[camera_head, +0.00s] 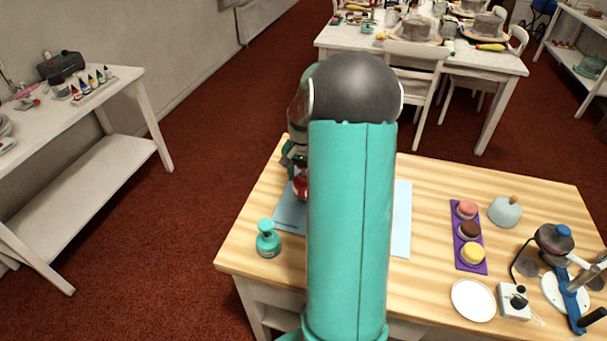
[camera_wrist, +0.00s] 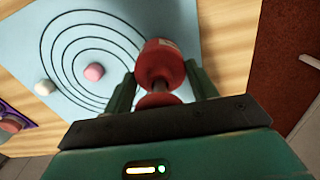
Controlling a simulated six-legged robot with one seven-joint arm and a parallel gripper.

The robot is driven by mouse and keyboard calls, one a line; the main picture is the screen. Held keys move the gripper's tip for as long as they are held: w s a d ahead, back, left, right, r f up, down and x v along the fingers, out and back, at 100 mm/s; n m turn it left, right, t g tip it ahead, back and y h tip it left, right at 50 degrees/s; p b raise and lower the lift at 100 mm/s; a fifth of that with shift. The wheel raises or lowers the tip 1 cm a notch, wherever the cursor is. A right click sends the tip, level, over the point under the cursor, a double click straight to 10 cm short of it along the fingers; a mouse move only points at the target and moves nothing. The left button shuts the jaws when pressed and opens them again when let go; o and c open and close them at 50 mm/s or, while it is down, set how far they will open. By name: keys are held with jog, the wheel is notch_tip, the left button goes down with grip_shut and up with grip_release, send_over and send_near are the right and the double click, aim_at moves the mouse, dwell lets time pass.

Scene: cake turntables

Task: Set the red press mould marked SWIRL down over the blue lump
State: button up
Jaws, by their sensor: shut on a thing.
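A red press mould (camera_wrist: 160,62) is between the fingers of my gripper (camera_wrist: 161,75) in the wrist view. A small pale label on it is too small to read. The mould (camera_head: 300,187) shows partly in the head view, beside my arm, with my gripper (camera_head: 294,160) around it. In the wrist view, a pale blue mat (camera_wrist: 110,17) with dark rings lies below, with a pink lump (camera_wrist: 94,72) inside the rings and a cream lump (camera_wrist: 44,87) near the mat's edge. I see no blue lump. My arm hides most of the mat (camera_head: 402,225) in the head view.
A teal press mould (camera_head: 268,240) stands left of the mat. The wooden table (camera_head: 430,270) is bare between mat and tray.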

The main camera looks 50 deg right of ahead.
aim_at(303, 183)
jog(key=shift+f, duration=0.9)
jog(key=shift+f, duration=0.35)
jog(key=shift+f, duration=0.45)
jog(key=o, duration=1.5)
jog(key=shift+r, duration=0.1)
jog(key=shift+r, duration=3.45)
